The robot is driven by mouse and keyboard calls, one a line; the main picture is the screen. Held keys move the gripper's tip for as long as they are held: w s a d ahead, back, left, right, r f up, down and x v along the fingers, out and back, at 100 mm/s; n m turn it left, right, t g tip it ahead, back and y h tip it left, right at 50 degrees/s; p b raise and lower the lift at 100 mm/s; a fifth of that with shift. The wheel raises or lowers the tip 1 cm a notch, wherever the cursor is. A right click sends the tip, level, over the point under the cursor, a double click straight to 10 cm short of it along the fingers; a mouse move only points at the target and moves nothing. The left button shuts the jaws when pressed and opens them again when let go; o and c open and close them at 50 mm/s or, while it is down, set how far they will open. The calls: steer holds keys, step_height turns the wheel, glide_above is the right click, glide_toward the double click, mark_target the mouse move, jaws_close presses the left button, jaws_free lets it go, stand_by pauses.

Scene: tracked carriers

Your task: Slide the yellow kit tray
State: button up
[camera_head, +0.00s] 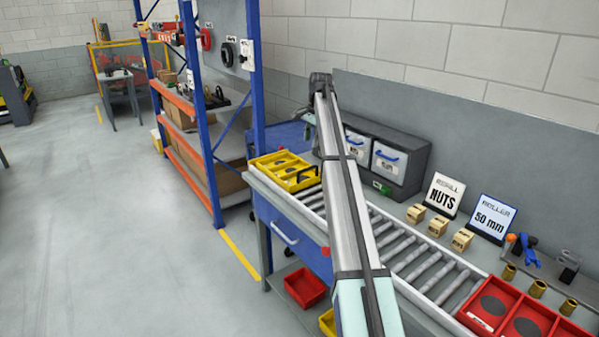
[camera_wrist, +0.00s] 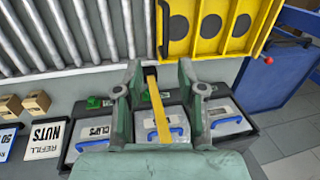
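The yellow kit tray (camera_head: 268,170) sits at the far end of the roller conveyor. It has dark round recesses and a black arched handle (camera_head: 303,172) on its near side. In the wrist view the tray (camera_wrist: 217,48) shows at the top right, with a dark bar along its left edge. My gripper (camera_wrist: 160,72) is open in the wrist view, its two green fingers apart and off the tray. A yellow strip with a black end (camera_wrist: 158,115) shows between the fingers; I cannot tell what it belongs to. In the head view my arm largely hides the gripper.
The roller conveyor (camera_head: 408,257) is clear between the yellow tray and red trays (camera_head: 488,307) at the near end. A grey drawer cabinet (camera_head: 412,150) stands behind it. Small boxes (camera_head: 438,226), a NUTS sign (camera_head: 443,195) and a 50 mm sign (camera_head: 491,218) line the back.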

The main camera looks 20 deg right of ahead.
mark_target(309, 168)
steer(key=w+f+p, duration=0.1)
steer(key=f, duration=0.3)
steer(key=w+f+p, duration=0.1)
steer(key=f, duration=0.4)
steer(key=w+f+p, duration=0.1)
steer(key=w+f, duration=0.1)
steer(key=f, duration=0.2)
steer(key=shift+d+f, duration=0.2)
steer(key=shift+d, duration=0.2)
jaws_close()
